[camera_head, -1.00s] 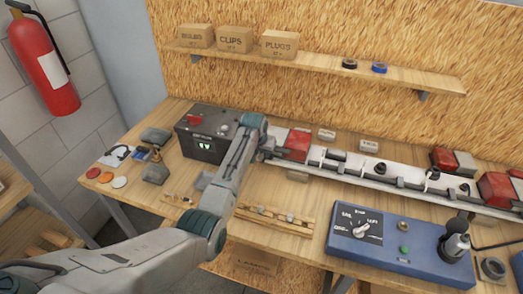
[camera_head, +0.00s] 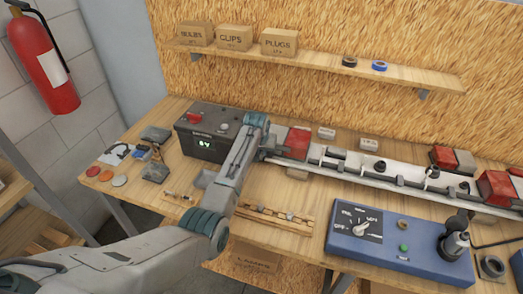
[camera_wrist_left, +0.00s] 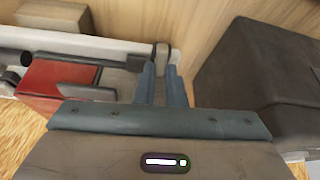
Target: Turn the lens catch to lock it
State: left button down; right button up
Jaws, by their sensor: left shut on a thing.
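The red lens (camera_head: 297,143) sits at the left end of the long white light bar (camera_head: 335,167). It also shows at the left of the left wrist view (camera_wrist_left: 65,80). My left gripper (camera_head: 264,154) is at the bar's left end, just left of the red lens. In the left wrist view its two fingers (camera_wrist_left: 166,80) point at the bar's end and are close together, shut on a small dark part there, which I take for the lens catch. My right gripper is not in view.
A black battery box (camera_head: 204,130) stands close left of my left gripper. A blue tester box (camera_head: 400,250) is at the right front. A wooden rack (camera_head: 275,217) lies in front of the bar. A shelf (camera_head: 320,67) with cartons is above.

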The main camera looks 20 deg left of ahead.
pick_arm(q)
jog(key=n, duration=0.1)
jog(key=n+y, duration=0.1)
jog(key=n, duration=0.2)
jog(key=shift+d+g, duration=0.25)
jog(key=shift+g, duration=0.05)
jog(key=n+b, duration=0.1)
jog(key=n, duration=0.1)
jog(key=n+y+b, duration=0.1)
jog(key=n, duration=0.1)
jog(key=shift+w+d+f+g+y, duration=0.1)
jog(key=shift+w+f+g+y, duration=0.05)
jog(key=shift+g+y, duration=0.2)
jog(key=shift+n+g+y+b, duration=0.25)
jog(key=shift+n+b, duration=0.55)
jog(key=n+b, duration=0.1)
jog(key=n+g+b, duration=0.1)
jog(key=n+b, duration=0.2)
jog(key=shift+w+d+f+g+y, duration=0.1)
jog(key=shift+w+d+g+y, duration=0.05)
jog(key=shift+w+g+y, duration=0.15)
jog(key=shift+n+g+b, duration=0.5)
jog(key=shift+n+b, duration=1.1)
jog(key=shift+b, duration=0.25)
jog(key=shift+r, duration=0.2)
jog(key=c, duration=1.5)
grip_release()
jog(key=shift+s+r, duration=0.1)
jog(key=shift+r, duration=0.05)
